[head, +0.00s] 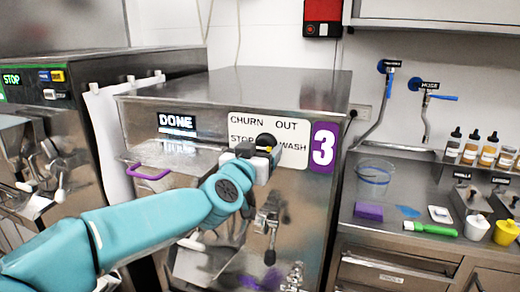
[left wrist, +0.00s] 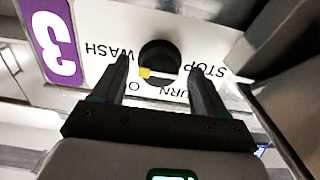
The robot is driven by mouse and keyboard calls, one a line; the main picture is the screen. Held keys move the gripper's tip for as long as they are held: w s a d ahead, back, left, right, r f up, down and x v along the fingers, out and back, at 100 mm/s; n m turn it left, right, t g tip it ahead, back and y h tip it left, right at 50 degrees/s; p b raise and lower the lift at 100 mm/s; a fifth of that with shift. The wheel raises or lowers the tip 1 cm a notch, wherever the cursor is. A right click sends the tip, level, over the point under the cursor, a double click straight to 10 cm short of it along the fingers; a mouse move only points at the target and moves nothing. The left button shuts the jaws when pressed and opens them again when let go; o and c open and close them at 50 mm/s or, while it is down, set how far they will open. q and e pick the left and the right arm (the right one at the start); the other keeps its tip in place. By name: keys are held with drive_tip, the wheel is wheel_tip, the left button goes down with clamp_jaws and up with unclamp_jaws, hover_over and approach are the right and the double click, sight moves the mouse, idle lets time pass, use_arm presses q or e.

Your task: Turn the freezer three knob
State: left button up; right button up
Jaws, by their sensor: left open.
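The freezer three knob (head: 265,140) is a round black dial on a white plate (head: 292,156) lettered CHURN, OUT, STOP and WASH, beside a purple 3 sign (head: 323,147). The knob also shows in the left wrist view (left wrist: 160,60), where the lettering is upside down. Its yellow mark lies on the lower left of the dial there, towards the O of OUT. My left gripper (head: 258,158) is in front of the knob and hides part of it. In the wrist view its two dark fingers (left wrist: 158,68) stand apart, one on each side of the knob; contact cannot be told.
The freezer's display (head: 177,125) reads DONE. A spout with a lever (head: 270,218) is below the plate. Another freezer (head: 40,84) showing STOP stands at left. At right, a steel counter (head: 350,212) holds a clear tub (head: 374,178), bottles and small tools.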

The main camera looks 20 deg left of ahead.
use_arm(q)
drive_tip(key=shift+w, duration=0.15)
drive_tip(key=c, duration=1.1)
drive_tip(key=shift+o, duration=0.2)
